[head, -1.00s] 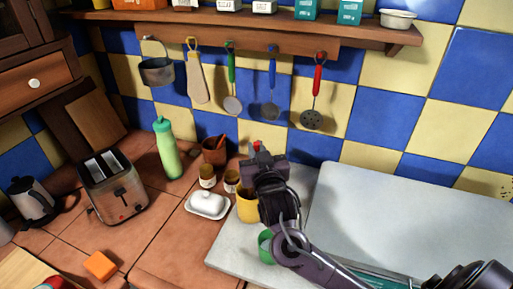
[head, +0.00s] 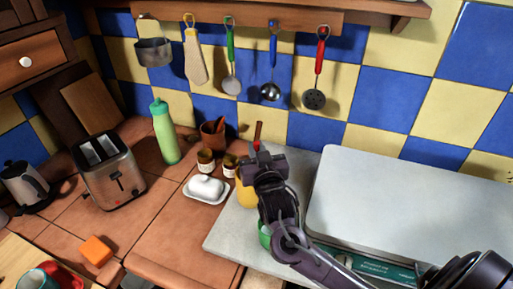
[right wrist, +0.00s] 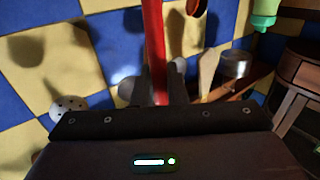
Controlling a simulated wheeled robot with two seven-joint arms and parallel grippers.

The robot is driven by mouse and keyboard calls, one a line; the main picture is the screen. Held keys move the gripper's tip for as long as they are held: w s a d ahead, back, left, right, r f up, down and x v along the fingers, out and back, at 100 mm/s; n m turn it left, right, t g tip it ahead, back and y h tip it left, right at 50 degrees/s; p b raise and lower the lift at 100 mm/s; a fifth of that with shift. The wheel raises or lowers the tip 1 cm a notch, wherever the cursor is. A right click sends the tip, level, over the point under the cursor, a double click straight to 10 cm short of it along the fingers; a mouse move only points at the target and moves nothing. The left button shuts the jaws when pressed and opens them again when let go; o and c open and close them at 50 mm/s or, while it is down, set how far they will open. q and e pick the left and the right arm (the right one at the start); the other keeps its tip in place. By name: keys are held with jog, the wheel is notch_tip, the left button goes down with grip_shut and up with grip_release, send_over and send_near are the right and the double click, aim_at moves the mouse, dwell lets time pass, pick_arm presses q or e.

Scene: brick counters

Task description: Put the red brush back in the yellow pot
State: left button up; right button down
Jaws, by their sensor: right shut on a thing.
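My right gripper (head: 259,156) is shut on the red brush (head: 257,135), which sticks up above the fingers. In the right wrist view the brush's red handle (right wrist: 154,45) runs between the two fingers (right wrist: 157,84). The yellow pot (head: 245,196) stands on the pale worktop just left of my right wrist, which partly hides it. The gripper appears over or behind the pot; the brush's lower end is hidden, so I cannot tell if it is inside. My left gripper is not in view.
A green pot (head: 265,234) stands in front, partly behind my arm. A white butter dish (head: 206,188), small jars (head: 206,161) and a terracotta pot (head: 213,140) are to the left. Utensils (head: 270,92) hang on the wall behind. A pale raised board (head: 415,205) lies to the right.

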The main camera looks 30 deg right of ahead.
jog(key=c, duration=1.4)
grip_release()
jog(key=shift+o, duration=0.2)
jog(key=b+v, duration=0.2)
jog(key=v, duration=0.5)
jog(key=shift+s+a, duration=0.15)
jog(key=shift+s, duration=0.2)
